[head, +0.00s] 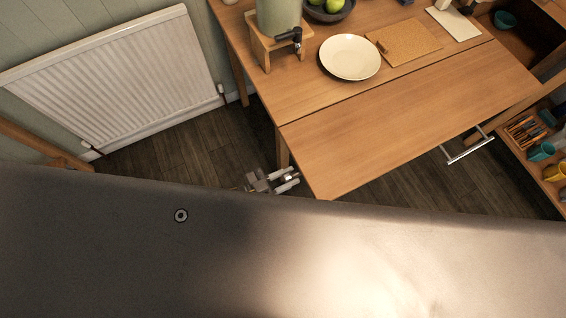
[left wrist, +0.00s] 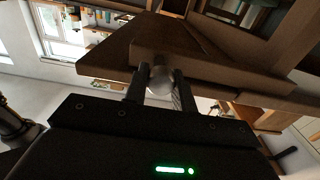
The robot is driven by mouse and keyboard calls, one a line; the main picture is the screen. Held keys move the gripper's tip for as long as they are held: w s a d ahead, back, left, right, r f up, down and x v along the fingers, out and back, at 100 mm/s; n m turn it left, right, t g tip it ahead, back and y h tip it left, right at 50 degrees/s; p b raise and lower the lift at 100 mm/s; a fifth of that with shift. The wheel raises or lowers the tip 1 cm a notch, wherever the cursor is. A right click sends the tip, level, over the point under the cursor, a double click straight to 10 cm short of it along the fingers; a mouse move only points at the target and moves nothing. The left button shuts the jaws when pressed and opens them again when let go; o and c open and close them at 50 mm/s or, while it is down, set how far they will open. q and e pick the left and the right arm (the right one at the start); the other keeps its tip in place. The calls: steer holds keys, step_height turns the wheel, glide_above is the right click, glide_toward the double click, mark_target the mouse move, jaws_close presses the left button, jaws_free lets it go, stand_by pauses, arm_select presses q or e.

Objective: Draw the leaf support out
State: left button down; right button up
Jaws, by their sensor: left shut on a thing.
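The wooden table's front leaf (head: 410,115) looks level with the table top (head: 300,85), with a seam between them. My left gripper (head: 287,179) is low beside the table's near left corner, below the top. In the left wrist view its two dark fingers (left wrist: 162,78) are shut on a round pale knob (left wrist: 160,83). The knob sits against a brown wooden piece (left wrist: 170,38) under the table, which looks like the leaf support. The support does not show in the head view. My right gripper is not in view.
A cream plate (head: 350,57), a cork board (head: 410,42) and a green dispenser (head: 278,16) on a wooden stand are on the table. A white radiator (head: 115,75) is on the left wall. A metal bar handle (head: 468,150) shows by the leaf's front edge. Open shelves with mugs are at right.

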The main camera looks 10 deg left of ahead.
arm_select(q)
steer(key=shift+s+d, duration=0.2)
steer(key=shift+s, duration=0.05)
steer(key=c, duration=1.1)
jaws_free()
steer(key=shift+c, duration=0.2)
steer(key=shift+s+a+f, duration=0.1)
steer(key=shift+s+a, duration=0.1)
steer(key=shift+a, duration=0.3)
steer(key=b+v, duration=0.1)
steer(key=v, duration=0.8)
steer(key=shift+s+a+b, duration=0.2)
steer(key=shift+a+b, duration=0.15)
steer(key=shift+a, duration=0.05)
